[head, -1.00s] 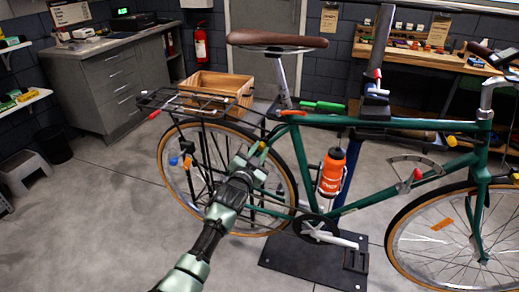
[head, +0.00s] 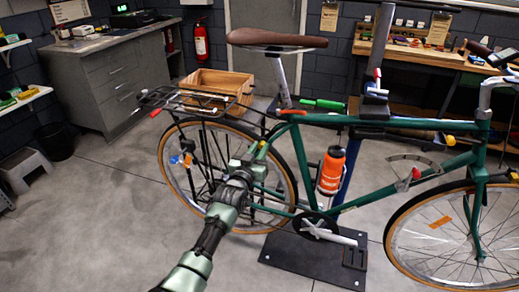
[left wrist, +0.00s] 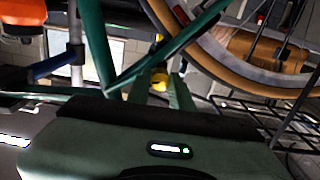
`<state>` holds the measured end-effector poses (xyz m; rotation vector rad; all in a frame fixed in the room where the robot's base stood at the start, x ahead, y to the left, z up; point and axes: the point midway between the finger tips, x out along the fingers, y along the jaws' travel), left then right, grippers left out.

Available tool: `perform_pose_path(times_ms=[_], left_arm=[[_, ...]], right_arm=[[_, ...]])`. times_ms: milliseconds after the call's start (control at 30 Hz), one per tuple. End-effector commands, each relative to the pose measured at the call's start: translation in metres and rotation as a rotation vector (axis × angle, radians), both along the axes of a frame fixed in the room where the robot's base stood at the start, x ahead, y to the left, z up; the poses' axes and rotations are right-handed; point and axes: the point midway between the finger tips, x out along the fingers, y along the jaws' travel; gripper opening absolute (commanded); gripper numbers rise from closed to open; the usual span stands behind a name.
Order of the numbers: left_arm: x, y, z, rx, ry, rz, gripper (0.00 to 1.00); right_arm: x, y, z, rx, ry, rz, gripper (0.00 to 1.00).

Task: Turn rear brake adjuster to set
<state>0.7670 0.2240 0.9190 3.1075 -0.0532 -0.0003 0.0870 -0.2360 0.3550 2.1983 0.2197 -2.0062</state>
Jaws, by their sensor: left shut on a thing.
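The green bike (head: 350,207) is held upright, and its rear wheel (head: 163,165) stands at the left of the head view. A small yellow piece (head: 262,147), which looks like the rear brake adjuster, sits by the rear frame stays. My left gripper (head: 257,156) reaches up to it from below. In the left wrist view the yellow piece (left wrist: 159,79) lies between the two green fingertips (left wrist: 160,87), and the gripper is shut on it. The fingers hide part of it, and I cannot read its setting. My right gripper is not in view.
The rear rack (head: 190,103), saddle (head: 277,40) and orange bottle (head: 331,171) are close around the arm. A black stand base (head: 300,256) lies on the floor. A wooden crate (head: 240,85) stands behind.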

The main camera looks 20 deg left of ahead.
Motion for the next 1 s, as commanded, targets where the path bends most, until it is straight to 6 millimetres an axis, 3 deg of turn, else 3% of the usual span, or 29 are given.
perform_pose_path(times_ms=[333,367,433,767,1000], left_arm=[[-0.001,-0.001,-0.003,-0.003,0.006,0.0,0.0],[-0.001,-0.001,-0.003,-0.002,0.006,0.0,0.27],[-0.001,0.0,-0.003,-0.002,0.006,0.0,0.43],[-0.002,0.0,-0.001,-0.001,0.002,0.0,0.43],[-0.031,0.001,-0.002,-0.001,0.003,0.0,0.43]], right_arm=[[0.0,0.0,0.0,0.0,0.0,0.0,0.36],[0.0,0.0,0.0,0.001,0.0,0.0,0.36],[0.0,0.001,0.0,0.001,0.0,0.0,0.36],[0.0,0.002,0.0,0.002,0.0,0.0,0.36],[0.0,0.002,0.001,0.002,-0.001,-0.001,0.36]])
